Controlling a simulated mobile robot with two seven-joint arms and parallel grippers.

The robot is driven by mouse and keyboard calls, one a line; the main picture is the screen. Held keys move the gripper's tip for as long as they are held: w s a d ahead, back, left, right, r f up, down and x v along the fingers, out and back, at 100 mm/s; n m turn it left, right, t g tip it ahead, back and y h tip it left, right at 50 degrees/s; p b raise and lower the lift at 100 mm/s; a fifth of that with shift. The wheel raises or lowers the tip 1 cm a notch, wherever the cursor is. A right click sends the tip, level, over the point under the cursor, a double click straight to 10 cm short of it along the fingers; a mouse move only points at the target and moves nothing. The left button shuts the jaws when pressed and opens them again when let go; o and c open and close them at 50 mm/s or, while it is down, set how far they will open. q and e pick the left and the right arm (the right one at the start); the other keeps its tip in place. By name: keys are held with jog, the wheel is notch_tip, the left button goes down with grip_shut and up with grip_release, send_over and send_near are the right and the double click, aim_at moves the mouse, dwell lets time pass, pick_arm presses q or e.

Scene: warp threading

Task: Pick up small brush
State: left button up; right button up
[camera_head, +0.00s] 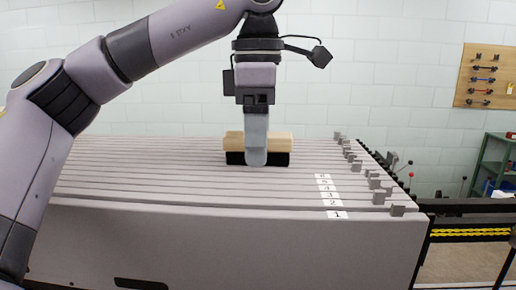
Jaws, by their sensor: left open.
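The small brush (280,145) has a pale wooden back and dark bristles. The jaws are open, and the finger hides the middle of the brush. The far finger is hidden, so I cannot tell whether either finger touches the brush. My right gripper is not in view.
The grey rack (220,245) fills the foreground, with numbered labels (334,202) and small upright tabs (397,210) along its right side. A pegboard with tools (485,76) hangs on the white wall. A green shelf (491,160) stands at the right.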

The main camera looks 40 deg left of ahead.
pick_arm(q)
jog(key=c, duration=1.1)
jog(key=shift+r, duration=0.2)
notch_tip(320, 180, up, 3)
jog(key=shift+f+p, duration=0.1)
jog(key=shift+p, duration=0.35)
jog(key=shift+r, duration=3.45)
jog(key=shift+o, duration=1.3)
jog(key=shift+c, duration=0.5)
